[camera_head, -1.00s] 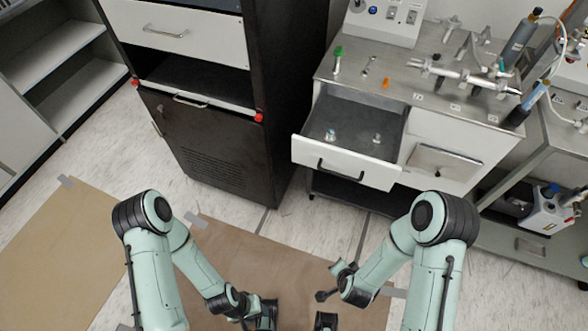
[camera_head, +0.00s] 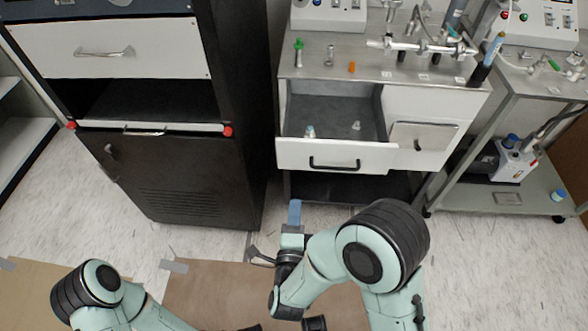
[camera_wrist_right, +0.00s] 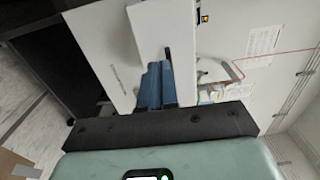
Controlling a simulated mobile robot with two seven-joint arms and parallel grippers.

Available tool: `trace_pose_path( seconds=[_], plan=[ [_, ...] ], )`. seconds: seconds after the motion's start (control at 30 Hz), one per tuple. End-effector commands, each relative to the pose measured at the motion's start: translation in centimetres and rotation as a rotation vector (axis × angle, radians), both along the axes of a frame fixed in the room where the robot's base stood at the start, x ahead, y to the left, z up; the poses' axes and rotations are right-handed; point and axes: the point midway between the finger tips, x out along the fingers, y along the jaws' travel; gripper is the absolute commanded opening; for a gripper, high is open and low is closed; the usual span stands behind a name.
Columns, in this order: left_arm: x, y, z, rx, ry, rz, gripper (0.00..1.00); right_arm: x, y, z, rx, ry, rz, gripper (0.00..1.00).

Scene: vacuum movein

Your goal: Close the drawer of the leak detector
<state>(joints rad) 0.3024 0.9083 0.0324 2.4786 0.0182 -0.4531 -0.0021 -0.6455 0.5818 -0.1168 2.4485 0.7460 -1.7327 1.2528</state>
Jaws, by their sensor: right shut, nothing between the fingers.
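The leak detector's drawer (camera_head: 250,155) is pulled open; its white front panel with a dark bar handle (camera_head: 335,163) faces me. Two small pale items lie inside on the grey bottom. My right gripper (camera_head: 295,212) is in front of and below the drawer front, left of the handle, with blue fingers shut and empty. In the right wrist view the shut fingers (camera_wrist_right: 156,84) point at a white panel (camera_wrist_right: 115,55) with a dark bar; contact cannot be told.
A dark cabinet (camera_head: 185,175) with a white drawer and red knobs stands to the left. The detector's top (camera_head: 320,60) bears small fittings, glassware and a control box. A steel cart (camera_head: 535,190) with a pump stands at the right. Pale floor lies in front.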

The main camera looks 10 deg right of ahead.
Motion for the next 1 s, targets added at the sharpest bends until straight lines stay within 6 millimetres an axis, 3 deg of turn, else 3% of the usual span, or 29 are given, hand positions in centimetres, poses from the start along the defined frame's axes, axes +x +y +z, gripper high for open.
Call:
trace_pose_path(
  seconds=[0.4,0.6,1.0],
  plan=[
    [-0.8,-0.3,0.7,-0.010,0.022,-0.009,0.43,8.2,-2.4,0.0,-0.004,0.001,-0.001,0.00],
    [-1.0,-0.4,0.9,-0.012,0.028,-0.011,0.43,11.1,-3.3,-0.1,-0.004,0.003,0.001,0.00],
    [-1.0,-0.4,0.9,-0.011,0.028,-0.011,0.43,12.4,-3.6,-0.1,-0.003,0.005,0.001,0.00]
  ],
)
